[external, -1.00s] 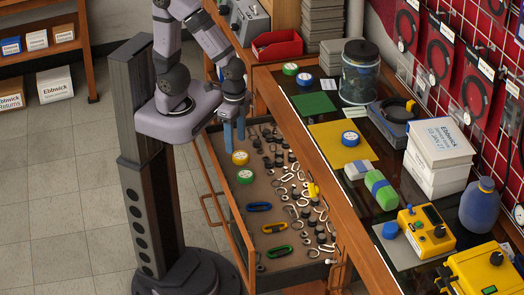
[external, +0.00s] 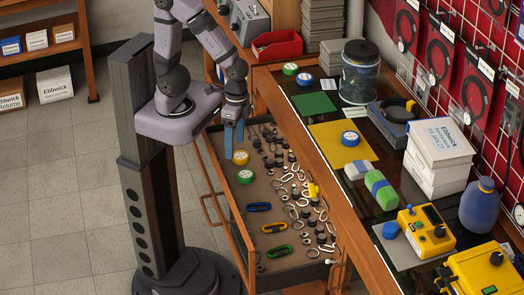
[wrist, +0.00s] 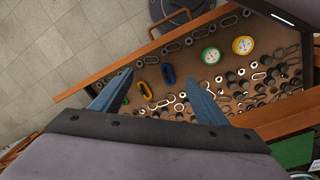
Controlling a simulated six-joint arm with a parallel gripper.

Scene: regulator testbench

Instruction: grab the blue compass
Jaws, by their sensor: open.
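A blue-rimmed compass (external: 350,138) with a pale face lies on the yellow mat (external: 330,150) on the bench top. A second blue-rimmed one (external: 305,79) lies farther back, beside a green-rimmed one (external: 290,68). My gripper (external: 234,150) hangs over the back left of the open drawer, well left of the yellow mat, and covers part of a yellow compass (external: 240,158). In the wrist view my gripper (wrist: 158,76) has its blue fingers wide apart with nothing between them. No blue compass is visible in that view.
The drawer (external: 232,222) holds a green compass (external: 245,177), carabiners, rings and several dark small parts. The wrist view shows the yellow (wrist: 243,45) and green (wrist: 211,55) compasses. A jar (external: 359,75) and grey-blue device (external: 392,118) stand behind the yellow mat.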

